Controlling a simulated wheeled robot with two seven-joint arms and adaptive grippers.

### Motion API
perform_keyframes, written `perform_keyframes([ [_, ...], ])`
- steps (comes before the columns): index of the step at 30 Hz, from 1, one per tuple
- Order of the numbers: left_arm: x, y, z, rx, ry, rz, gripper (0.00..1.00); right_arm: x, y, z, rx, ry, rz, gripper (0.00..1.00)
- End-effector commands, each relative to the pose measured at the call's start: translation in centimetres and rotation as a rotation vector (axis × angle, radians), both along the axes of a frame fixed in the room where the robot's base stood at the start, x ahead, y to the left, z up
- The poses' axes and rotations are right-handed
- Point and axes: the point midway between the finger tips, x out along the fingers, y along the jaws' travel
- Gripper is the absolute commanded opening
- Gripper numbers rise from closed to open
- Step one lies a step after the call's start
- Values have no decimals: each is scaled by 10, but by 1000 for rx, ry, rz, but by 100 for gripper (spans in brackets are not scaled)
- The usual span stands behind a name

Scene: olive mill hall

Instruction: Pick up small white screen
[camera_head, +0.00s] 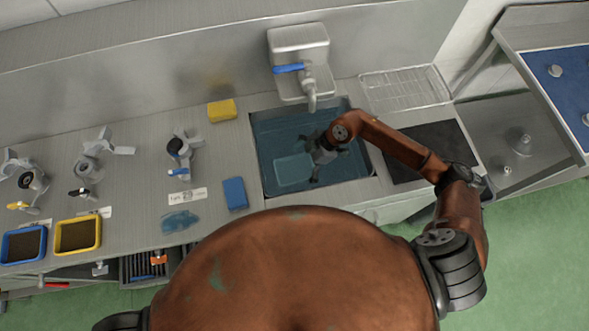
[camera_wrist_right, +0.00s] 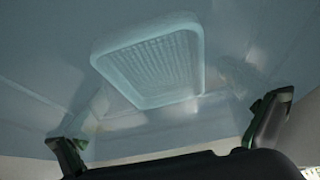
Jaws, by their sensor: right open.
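The small white screen (camera_head: 292,173) lies in the water of the sink (camera_head: 258,150), toward its front left, and looks pale blue there. In the right wrist view the screen (camera_wrist_right: 150,68) shows its raised frame and fine mesh, beyond and between the fingertips. My right gripper (camera_head: 325,166) is over the sink, just right of the screen. It is open and empty, with its two fingers (camera_wrist_right: 165,128) spread wide and apart from the screen. Whether the fingertips are under the water I cannot tell. My left gripper is out of view.
A tap (camera_head: 310,90) hangs over the sink's back edge. A yellow sponge (camera_head: 222,110) and a blue sponge (camera_head: 235,193) lie left of the sink. A wire rack (camera_head: 405,88) and a dark mat (camera_head: 430,150) are to its right. Several valves and two trays stand left.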

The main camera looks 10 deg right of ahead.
Motion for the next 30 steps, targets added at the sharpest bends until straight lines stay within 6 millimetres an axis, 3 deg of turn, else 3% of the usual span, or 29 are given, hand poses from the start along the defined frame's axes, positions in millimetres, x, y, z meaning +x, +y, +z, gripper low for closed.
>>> perform_keyframes([
  [22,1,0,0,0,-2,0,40,0,0,1,0,-1,1,50],
  [30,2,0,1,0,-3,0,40,0,0,3,1,-1,0,49],
])
